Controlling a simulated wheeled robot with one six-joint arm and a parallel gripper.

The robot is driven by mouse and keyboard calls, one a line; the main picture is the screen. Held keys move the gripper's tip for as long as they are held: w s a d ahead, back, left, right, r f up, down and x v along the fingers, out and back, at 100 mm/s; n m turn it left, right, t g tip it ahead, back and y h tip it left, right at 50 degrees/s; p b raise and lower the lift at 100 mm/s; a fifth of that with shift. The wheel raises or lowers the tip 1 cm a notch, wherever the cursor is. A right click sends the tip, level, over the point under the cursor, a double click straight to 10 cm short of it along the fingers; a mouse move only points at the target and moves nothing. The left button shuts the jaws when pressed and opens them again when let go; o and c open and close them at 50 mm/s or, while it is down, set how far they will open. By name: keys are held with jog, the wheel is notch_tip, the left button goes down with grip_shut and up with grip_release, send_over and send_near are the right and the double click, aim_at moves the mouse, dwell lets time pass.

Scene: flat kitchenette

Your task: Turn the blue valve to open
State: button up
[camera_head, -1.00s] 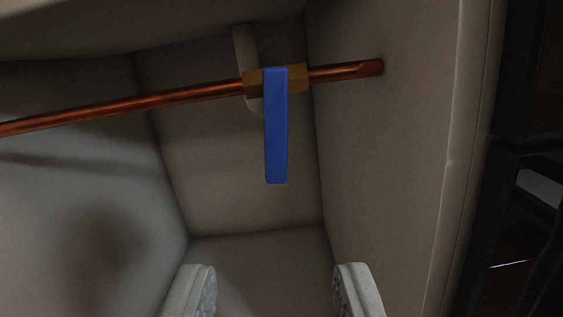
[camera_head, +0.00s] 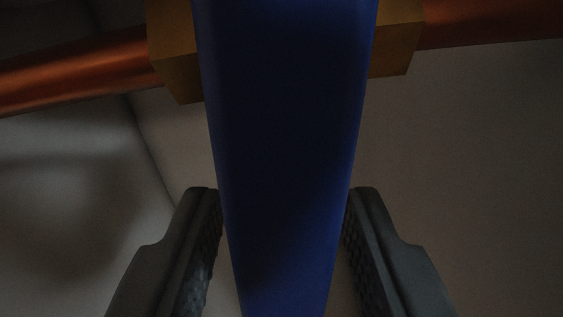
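The blue valve handle (camera_head: 285,130) is a flat bar that fills the middle of the view and hangs down, across the copper pipe. Its brass body (camera_head: 398,38) shows on both sides behind the handle's upper part. My gripper (camera_head: 284,205) has one finger on each side of the handle's lower part. The fingers stand apart, with the handle between them. A narrow gap seems to show beside the fingers, so I see no firm grip. The handle's lower end runs down to the bottom edge of the picture.
The copper pipe (camera_head: 80,72) runs across the top, left and right of the valve. Pale cabinet walls (camera_head: 470,160) lie behind and to the right. A corner seam shows at the left. The space is dim and enclosed.

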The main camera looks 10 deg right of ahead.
jog(key=shift+w+d, duration=0.1)
jog(key=shift+w, duration=0.35)
grip_shut()
jog(key=shift+w+a+r+m, duration=0.15)
jog(key=shift+a+r+m, duration=0.35)
jog(key=shift+m, duration=0.95)
jog(key=shift+w+a+r+m, duration=0.15)
jog(key=shift+a+m, duration=0.5)
jog(key=shift+m, duration=0.85)
jog(key=shift+w+a+r+m, duration=0.15)
jog(key=shift+a+r+m, duration=0.35)
jog(key=shift+m, duration=0.95)
jog(key=shift+a+f, duration=0.1)
jog(key=shift+a, duration=0.05)
